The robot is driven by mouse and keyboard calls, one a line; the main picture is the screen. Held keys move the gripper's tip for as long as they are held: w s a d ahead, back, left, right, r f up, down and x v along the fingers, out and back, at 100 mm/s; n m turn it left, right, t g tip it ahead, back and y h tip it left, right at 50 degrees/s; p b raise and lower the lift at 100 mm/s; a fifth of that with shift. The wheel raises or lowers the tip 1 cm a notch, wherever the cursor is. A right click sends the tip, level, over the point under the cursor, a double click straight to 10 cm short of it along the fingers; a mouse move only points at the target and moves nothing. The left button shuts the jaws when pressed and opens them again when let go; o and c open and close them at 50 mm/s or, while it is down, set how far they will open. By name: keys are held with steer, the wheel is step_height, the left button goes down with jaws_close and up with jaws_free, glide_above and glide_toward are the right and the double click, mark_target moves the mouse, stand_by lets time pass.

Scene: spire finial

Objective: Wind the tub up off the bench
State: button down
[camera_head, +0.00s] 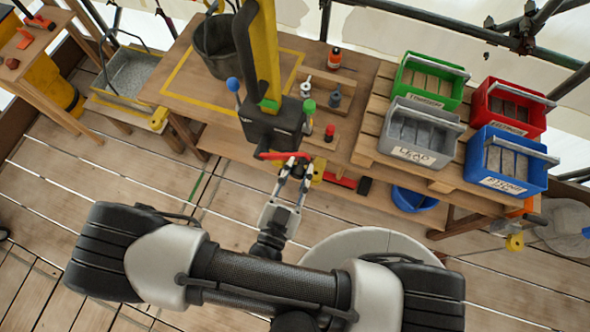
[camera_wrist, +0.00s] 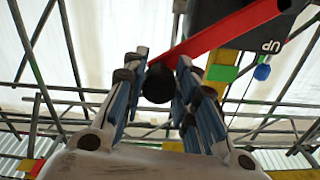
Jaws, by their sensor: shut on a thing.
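The dark grey tub (camera_head: 212,48) is at the back left of the bench (camera_head: 180,88), over a yellow-outlined area. The hoist's yellow post partly hides it. I cannot tell whether its base touches the bench. The black winch housing (camera_head: 270,128) is at the foot of the post, and it shows above in the wrist view (camera_wrist: 225,22). A red crank arm (camera_wrist: 222,35) runs from it down to a black knob (camera_wrist: 158,84). My gripper (camera_head: 294,168) is at the crank in the head view. Its fingers are shut on the black knob (camera_wrist: 157,88).
Green (camera_head: 430,80), red (camera_head: 509,106), grey (camera_head: 417,131) and blue (camera_head: 505,160) bins stand on the pallet at right. A metal basin (camera_head: 128,72) is at left. Plank floor (camera_head: 60,200) is open at left.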

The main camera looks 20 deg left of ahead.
steer(key=shift+a+r+n, duration=0.3)
steer(key=shift+r+n, duration=0.1)
steer(key=c, duration=1.3)
jaws_free()
steer(key=shift+s, duration=0.1)
steer(key=s, duration=0.7)
steer(key=s+a, duration=0.1)
steer(key=s, duration=0.3)
steer(key=shift+s, duration=0.35)
steer(key=shift+d, duration=0.1)
